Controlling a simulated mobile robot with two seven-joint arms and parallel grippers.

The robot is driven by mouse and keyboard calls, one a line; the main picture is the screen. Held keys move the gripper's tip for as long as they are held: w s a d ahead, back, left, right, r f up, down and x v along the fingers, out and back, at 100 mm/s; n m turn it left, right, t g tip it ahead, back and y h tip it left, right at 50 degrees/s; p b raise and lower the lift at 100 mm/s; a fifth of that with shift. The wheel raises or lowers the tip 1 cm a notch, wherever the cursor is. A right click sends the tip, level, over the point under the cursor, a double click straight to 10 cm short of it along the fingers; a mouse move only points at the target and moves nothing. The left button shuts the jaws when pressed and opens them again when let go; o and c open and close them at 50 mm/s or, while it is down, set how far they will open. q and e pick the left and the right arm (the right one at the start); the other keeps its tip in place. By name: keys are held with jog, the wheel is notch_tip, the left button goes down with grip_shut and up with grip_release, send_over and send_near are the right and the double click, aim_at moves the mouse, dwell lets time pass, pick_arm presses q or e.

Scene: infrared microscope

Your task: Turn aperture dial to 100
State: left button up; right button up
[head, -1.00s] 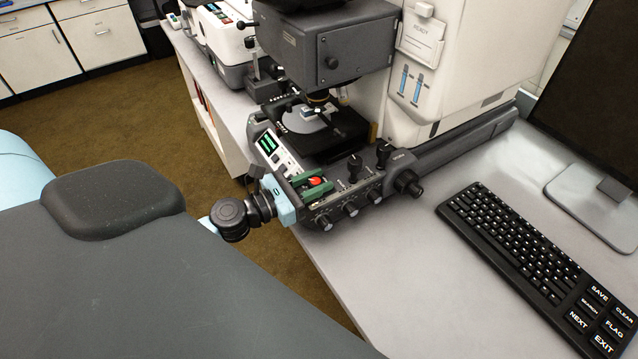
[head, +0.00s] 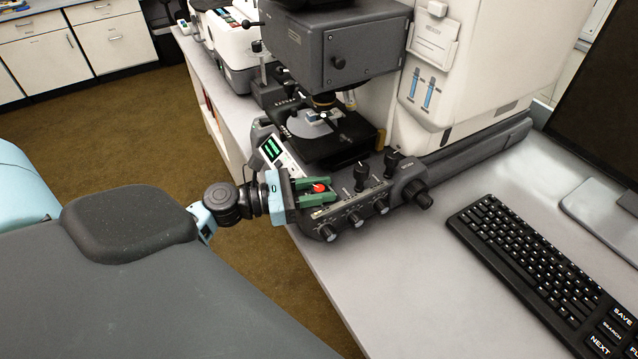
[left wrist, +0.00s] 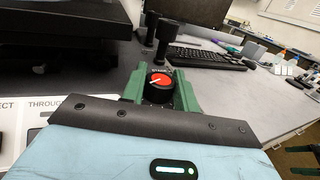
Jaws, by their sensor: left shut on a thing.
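The aperture dial is likely the red-topped black knob (head: 319,187) on the microscope's front control panel; its label cannot be read. In the left wrist view the red knob (left wrist: 159,81) carries a pale pointer line that points toward the lower left. My left gripper (head: 317,190) comes in from the left with its green fingers on either side of this knob, shut on it. The fingers also show around the knob in the left wrist view (left wrist: 160,88). The microscope (head: 335,60) stands behind the panel. My right gripper is not in view.
Two upright black knobs (head: 361,176) stand just right of the gripper, and several dials (head: 354,219) line the panel's front edge. A keyboard (head: 530,265) lies on the bench (head: 440,300), whose front middle is clear.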

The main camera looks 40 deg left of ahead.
pick_arm(q)
jog(key=o, duration=0.9)
jog(key=shift+o, duration=0.2)
jog(key=b+v, duration=0.1)
jog(key=v, duration=0.6)
jog(key=shift+s+a, duration=0.2)
jog(key=shift+s, duration=0.1)
